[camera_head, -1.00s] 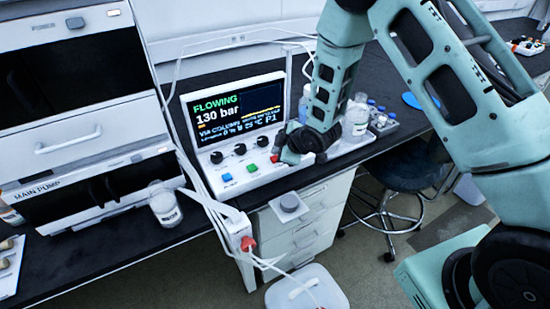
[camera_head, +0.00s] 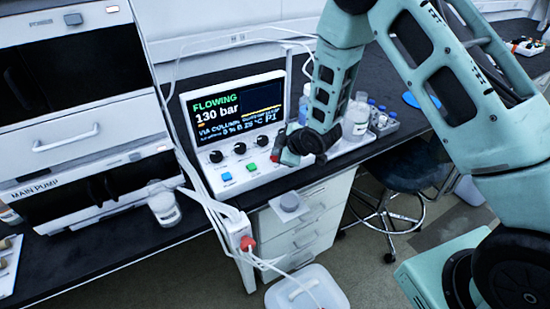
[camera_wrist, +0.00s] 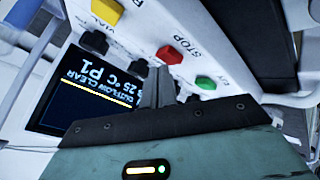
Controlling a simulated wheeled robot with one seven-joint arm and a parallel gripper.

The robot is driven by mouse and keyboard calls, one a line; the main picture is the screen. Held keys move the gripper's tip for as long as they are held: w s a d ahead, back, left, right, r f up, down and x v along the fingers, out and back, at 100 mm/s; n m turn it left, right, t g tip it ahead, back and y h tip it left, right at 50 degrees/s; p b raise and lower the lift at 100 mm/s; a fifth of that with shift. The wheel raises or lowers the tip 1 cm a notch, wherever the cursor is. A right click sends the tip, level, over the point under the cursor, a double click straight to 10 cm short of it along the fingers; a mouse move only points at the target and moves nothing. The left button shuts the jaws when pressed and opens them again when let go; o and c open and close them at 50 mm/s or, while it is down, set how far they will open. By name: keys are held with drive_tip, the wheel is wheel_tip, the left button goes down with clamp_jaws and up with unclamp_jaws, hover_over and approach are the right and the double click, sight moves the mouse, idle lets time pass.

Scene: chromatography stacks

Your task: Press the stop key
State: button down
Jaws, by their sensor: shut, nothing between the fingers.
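The stop key is a red square button (camera_wrist: 170,55) beside the word STOP on the white sloped control panel, in the wrist view. In the head view a small red patch of it (camera_head: 274,159) shows at the left edge of my gripper (camera_head: 288,158), which hides the rest. My gripper (camera_wrist: 161,68) is shut and empty. Its fingertips appear just short of the red key in the wrist view, but I cannot tell whether they touch it. The panel's screen (camera_head: 238,112) reads FLOWING, 130 bar.
A green key (camera_wrist: 205,82) and a yellow key (camera_wrist: 107,11) flank the stop key. A blue key (camera_head: 227,177) and black knobs (camera_head: 240,148) are on the panel. Bottles (camera_head: 358,115) stand right of my wrist; a jar (camera_head: 163,204) stands left.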

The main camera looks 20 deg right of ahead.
drive_tip(key=shift+f+b, duration=0.5)
idle(0.6)
drive_tip(key=shift+r, duration=0.1)
drive_tip(key=shift+r+p, duration=0.55)
drive_tip(key=shift+r, duration=0.3)
drive_tip(key=shift+r, duration=0.1)
drive_tip(key=shift+r+p, duration=1.55)
drive_tip(key=shift+r, duration=0.85)
